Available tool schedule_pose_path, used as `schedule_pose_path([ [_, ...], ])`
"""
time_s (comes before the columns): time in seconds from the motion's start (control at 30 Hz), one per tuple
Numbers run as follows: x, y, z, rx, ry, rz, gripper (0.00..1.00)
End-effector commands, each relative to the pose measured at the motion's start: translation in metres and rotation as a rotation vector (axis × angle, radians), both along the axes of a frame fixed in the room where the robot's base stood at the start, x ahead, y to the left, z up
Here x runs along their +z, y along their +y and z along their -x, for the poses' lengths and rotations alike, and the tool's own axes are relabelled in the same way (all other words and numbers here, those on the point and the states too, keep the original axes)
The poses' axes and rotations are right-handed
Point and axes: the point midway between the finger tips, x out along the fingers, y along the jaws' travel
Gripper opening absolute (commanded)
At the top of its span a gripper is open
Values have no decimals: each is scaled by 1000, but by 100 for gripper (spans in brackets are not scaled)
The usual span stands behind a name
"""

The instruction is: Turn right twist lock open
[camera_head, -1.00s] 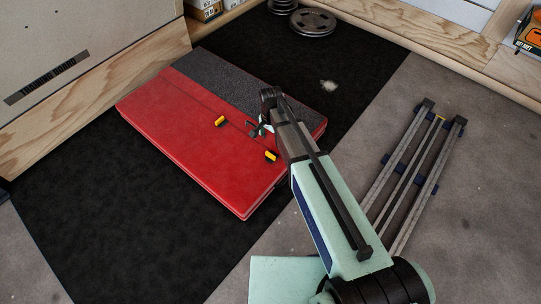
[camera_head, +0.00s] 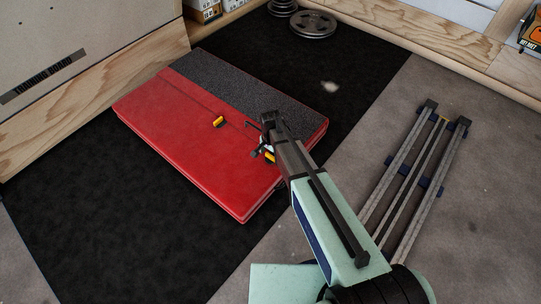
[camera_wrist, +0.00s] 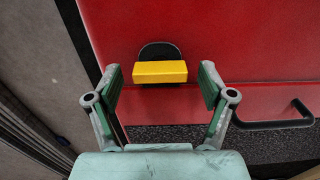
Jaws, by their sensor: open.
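The red crash pad (camera_head: 190,135) lies flat with a dark grey textured strip along its far side. The right twist lock (camera_head: 270,158), yellow on a black base, is partly hidden by my gripper (camera_head: 262,152). In the wrist view, a twist lock (camera_wrist: 160,72) lies crosswise between my fingertips, its yellow bar running from left to right. My gripper (camera_wrist: 159,82) is open, with one finger on each side of the lock and a visible gap to both. The left twist lock (camera_head: 218,122) sits farther left on the pad.
A black bent handle (camera_wrist: 282,122) shows right of the lock in the wrist view. A rail assembly (camera_head: 415,180) lies on the floor at right. Weight plates (camera_head: 312,24) lie at the back. The black mat (camera_head: 120,220) is clear in front.

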Motion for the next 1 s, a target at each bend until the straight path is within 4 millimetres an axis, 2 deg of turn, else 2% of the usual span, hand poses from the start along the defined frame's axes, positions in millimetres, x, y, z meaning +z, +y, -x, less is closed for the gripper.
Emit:
schedule_pose_path([
  [0.1, 0, 0, 0, 0, 0, 0, 81],
  [0.13, 0, 0, 0, 0, 0, 0, 78],
  [0.2, 0, 0, 0, 0, 0, 0, 53],
  [0.3, 0, 0, 0, 0, 0, 0, 21],
  [0.67, 1, 0, 0, 25, 1, 0, 21],
  [1.0, 4, 0, 0, 208, 3, 0, 21],
])
